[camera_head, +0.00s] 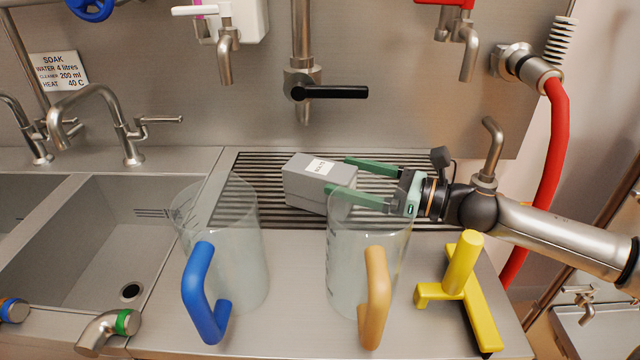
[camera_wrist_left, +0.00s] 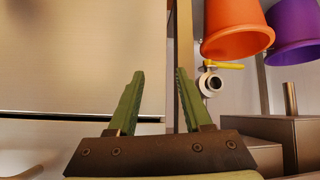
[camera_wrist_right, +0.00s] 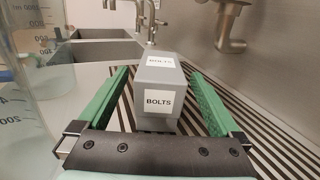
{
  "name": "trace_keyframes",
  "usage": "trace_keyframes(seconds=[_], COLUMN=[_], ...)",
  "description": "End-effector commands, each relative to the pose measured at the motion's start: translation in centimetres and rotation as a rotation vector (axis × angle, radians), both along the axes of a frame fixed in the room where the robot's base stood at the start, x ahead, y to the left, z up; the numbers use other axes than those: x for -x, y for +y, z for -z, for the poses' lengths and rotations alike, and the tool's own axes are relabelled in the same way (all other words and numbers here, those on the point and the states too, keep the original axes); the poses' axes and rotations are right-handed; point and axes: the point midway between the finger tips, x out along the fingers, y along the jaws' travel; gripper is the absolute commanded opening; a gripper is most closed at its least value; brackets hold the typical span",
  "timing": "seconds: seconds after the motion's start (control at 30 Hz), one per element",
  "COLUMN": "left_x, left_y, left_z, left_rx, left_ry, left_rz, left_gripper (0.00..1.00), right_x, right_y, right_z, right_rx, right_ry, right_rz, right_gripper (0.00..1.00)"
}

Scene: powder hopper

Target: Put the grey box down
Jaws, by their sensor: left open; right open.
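The grey box (camera_head: 304,188), with white labels reading BOLTS, rests on the dark slatted drain grille (camera_head: 262,216) behind the two clear jugs. My right gripper (camera_head: 345,176) reaches in from the right with its green fingers open at the box's right end. In the right wrist view the box (camera_wrist_right: 157,88) stands between and beyond the open fingers (camera_wrist_right: 164,90), with a gap on each side. My left gripper (camera_wrist_left: 158,80) is open and empty in its wrist view, away from the box; it is not in the head view.
A clear jug with a blue handle (camera_head: 200,290) and one with a tan handle (camera_head: 376,295) stand in front of the grille. A yellow T-shaped tool (camera_head: 462,280) lies at front right. A sink (camera_head: 90,240) is at left. A black-levered tap (camera_head: 335,92) hangs above.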

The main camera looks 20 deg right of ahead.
Motion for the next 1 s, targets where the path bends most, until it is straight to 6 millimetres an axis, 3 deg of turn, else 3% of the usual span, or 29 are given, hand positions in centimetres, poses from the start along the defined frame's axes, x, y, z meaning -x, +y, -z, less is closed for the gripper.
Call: trace_keyframes(seconds=[0.47,1.0], left_x=[0.0,-0.6], left_y=[0.0,-0.2], left_z=[-0.4,-2.5], left_rx=[-0.002,0.003], left_ry=[0.006,-0.016], left_rz=[0.002,0.001], left_gripper=[0.5,0.5], right_x=[-1.1,-4.3], right_y=[0.9,3.7], right_z=[-0.4,-0.5], right_rx=[-0.001,0.001], right_ry=[-0.002,-0.002], right_rz=[-0.002,-0.003], right_gripper=[1.0,1.0])
